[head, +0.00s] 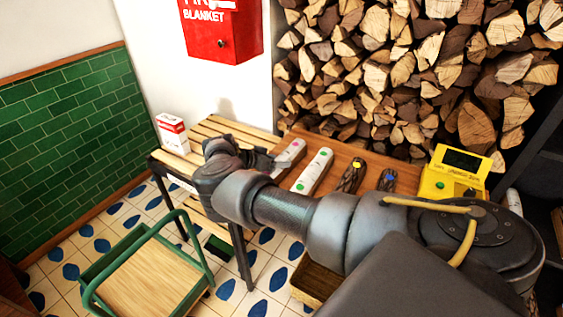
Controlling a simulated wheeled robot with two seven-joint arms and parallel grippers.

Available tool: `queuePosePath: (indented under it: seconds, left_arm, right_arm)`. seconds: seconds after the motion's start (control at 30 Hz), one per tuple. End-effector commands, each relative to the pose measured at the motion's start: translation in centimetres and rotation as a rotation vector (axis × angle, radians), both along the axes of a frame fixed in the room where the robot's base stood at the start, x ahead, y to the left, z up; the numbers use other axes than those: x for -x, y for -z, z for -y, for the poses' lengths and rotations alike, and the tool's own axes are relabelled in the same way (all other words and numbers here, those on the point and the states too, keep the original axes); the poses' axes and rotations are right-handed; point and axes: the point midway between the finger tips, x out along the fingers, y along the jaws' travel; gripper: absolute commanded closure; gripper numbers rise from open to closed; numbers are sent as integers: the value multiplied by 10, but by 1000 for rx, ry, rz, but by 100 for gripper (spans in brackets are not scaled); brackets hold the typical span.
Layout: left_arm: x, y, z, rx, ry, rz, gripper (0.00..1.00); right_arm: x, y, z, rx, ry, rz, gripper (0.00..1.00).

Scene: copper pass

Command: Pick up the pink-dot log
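The pink-dot log (290,154) is pale, with a pink dot on it. It lies on the brown wooden board (329,191), at the left end of a row of logs. My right arm reaches in from the right across the front of the board. Its dark gripper (268,161) is at the left of the pink-dot log, with its tip close against the log's near left side. Whether it touches the log, and how its fingers stand, I cannot tell. The near end of the log is partly hidden by my arm. My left gripper is out of view.
Beside it lie a pale green-dot log (312,174), a dark yellow-dot log (350,178) and a dark blue-dot log (386,182). A yellow device (455,175) stands at right. A red-and-white box (172,134) stands on the slatted table (207,128). A green-framed cart (150,270) stands front left.

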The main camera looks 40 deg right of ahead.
Motion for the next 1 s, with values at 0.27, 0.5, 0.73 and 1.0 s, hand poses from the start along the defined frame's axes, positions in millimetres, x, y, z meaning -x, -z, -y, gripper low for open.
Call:
queuePosePath:
  seconds: [0.27,0.5,0.73,1.0]
  left_arm:
    - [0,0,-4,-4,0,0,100]
    - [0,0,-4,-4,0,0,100]
    - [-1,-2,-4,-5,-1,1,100]
    - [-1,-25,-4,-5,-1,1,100]
  right_arm:
    - [0,0,0,0,0,0,66]
    - [0,-1,0,2,1,1,88]
    - [0,-3,0,1,1,0,88]
    - [0,-32,1,4,1,2,100]
